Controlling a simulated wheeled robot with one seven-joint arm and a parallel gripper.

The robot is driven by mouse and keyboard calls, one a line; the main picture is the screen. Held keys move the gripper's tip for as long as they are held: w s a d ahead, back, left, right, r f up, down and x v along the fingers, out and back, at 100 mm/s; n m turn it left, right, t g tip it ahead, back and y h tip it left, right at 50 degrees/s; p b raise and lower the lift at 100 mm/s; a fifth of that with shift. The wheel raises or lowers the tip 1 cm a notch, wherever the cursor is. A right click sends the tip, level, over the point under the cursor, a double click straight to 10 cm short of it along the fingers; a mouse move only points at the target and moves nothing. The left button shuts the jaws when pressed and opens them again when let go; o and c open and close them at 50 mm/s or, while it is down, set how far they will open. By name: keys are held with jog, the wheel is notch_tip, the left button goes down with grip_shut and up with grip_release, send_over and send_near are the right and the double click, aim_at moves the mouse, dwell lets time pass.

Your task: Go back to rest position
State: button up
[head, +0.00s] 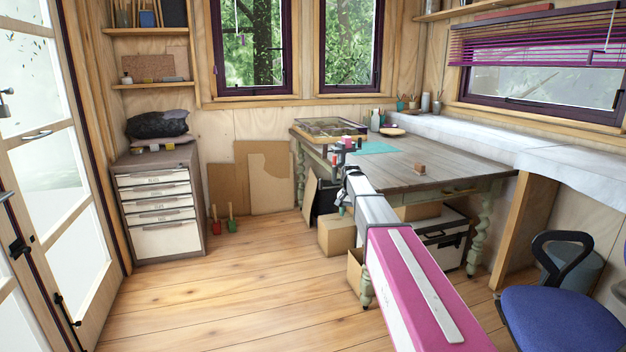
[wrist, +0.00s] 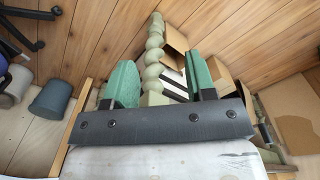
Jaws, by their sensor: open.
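My arm reaches forward from the lower right of the head view, with a magenta link leading to a grey one. My gripper (wrist: 161,82) shows in the wrist view with two green pads set wide apart. It is open and nothing is between the pads except the background, where a pale green turned table leg (wrist: 155,60) shows. In the head view the arm's end is near the front left of the wooden table (head: 440,160), and the fingers are small and hard to make out there.
Cardboard boxes (head: 337,234) stand under the table. A blue chair (head: 560,318) is at the lower right. A drawer cabinet (head: 158,205) stands at the left, with red and green pots (head: 216,226) beside it. The wooden floor (head: 240,295) at front left is clear.

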jog(key=s+d+f+n, duration=0.1)
jog(key=s+f, duration=0.4)
jog(key=s, duration=0.7)
jog(key=s+d+f+n, duration=0.1)
jog(key=s+f, duration=0.5)
jog(key=s, duration=0.6)
jog(key=s+d+f+n, duration=0.1)
jog(key=s+f, duration=0.4)
jog(key=s, duration=0.7)
jog(key=shift+s+d+f+n, duration=0.15)
jog(key=shift+s+d+n, duration=0.2)
jog(key=shift+n, duration=0.45)
